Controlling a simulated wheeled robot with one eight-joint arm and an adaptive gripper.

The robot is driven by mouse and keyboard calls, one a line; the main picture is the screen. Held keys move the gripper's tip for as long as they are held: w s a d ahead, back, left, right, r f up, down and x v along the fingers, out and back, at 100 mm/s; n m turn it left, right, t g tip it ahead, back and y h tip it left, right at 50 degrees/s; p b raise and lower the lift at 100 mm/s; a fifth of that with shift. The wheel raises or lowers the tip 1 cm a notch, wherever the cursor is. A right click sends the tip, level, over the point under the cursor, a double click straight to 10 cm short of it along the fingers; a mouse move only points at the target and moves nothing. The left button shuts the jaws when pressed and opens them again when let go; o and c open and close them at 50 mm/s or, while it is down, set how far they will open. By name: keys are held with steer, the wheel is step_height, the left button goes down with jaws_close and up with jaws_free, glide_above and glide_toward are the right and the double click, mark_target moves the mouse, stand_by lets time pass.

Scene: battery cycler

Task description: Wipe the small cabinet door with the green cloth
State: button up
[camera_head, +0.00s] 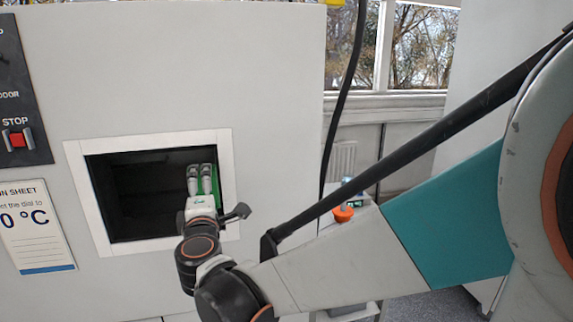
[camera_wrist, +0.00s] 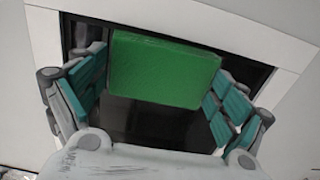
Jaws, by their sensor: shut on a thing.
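I cannot tell whether the cloth touches the panel. My gripper hides part of the door's right side.
A red STOP switch (camera_head: 17,139) on a dark plate and a white sheet reading "0 °C" (camera_head: 38,228) are left of the door. An orange-topped object (camera_head: 343,214) stands right of the cabinet. A black cable (camera_head: 343,100) hangs by the cabinet's right edge.

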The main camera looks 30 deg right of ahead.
mark_target(115, 195)
steer(key=shift+a, duration=0.15)
steer(key=shift+w+a+b, duration=0.4)
steer(key=shift+w+a, duration=0.55)
steer(key=shift+a, duration=1.8)
steer(key=shift+w+a+b, duration=0.45)
steer(key=shift+w+a, duration=0.55)
steer(key=shift+a, duration=1.7)
steer(key=shift+w+a+b, duration=0.4)
steer(key=shift+w+a, duration=0.55)
steer(key=shift+a, duration=1.8)
steer(key=shift+w+a, duration=0.35)
steer(key=shift+a, duration=0.4)
steer(key=shift+w+a, duration=0.3)
steer(key=shift+a, duration=0.4)
steer(key=v, duration=0.6)
steer(key=v, duration=0.3)
